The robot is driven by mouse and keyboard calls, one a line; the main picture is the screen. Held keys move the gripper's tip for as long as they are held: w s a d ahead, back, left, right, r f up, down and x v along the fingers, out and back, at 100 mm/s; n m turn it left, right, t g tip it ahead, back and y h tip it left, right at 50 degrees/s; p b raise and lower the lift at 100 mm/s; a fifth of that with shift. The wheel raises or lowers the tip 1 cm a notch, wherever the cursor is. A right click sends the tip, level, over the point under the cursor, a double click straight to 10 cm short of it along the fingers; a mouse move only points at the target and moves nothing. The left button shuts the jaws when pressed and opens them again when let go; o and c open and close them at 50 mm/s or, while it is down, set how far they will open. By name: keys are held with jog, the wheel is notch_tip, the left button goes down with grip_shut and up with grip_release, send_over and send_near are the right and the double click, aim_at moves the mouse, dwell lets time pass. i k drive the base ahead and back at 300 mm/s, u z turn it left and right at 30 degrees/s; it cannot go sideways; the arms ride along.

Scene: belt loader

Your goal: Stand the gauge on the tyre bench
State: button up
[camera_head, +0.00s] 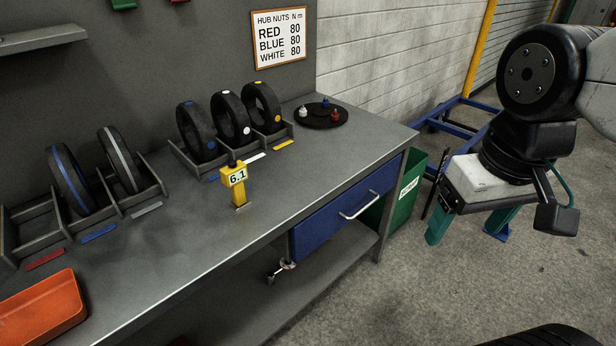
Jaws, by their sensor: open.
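The yellow gauge (236,183) stands upright on the grey tyre bench (206,241), near the middle of its top, in front of the tyre rack. Its display reads 6.1. My gripper (467,229) hangs at the right of the picture, past the bench's right end and over the floor. Its two green fingers are apart, with nothing seen between them. It is well clear of the gauge.
Small tyres stand in two racks (183,156) along the back. A round black tray (323,114) holds coloured nuts at the back right corner. An orange tray (40,307) lies at front left. A blue drawer (330,213) and a green bin (403,187) are at the bench's right side.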

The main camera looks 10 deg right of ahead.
aim_at(217, 214)
jog(key=z, duration=0.05)
jog(key=k, duration=0.5)
jog(key=u, duration=0.95)
jog(key=i, duration=0.7)
jog(key=z, duration=1.45)
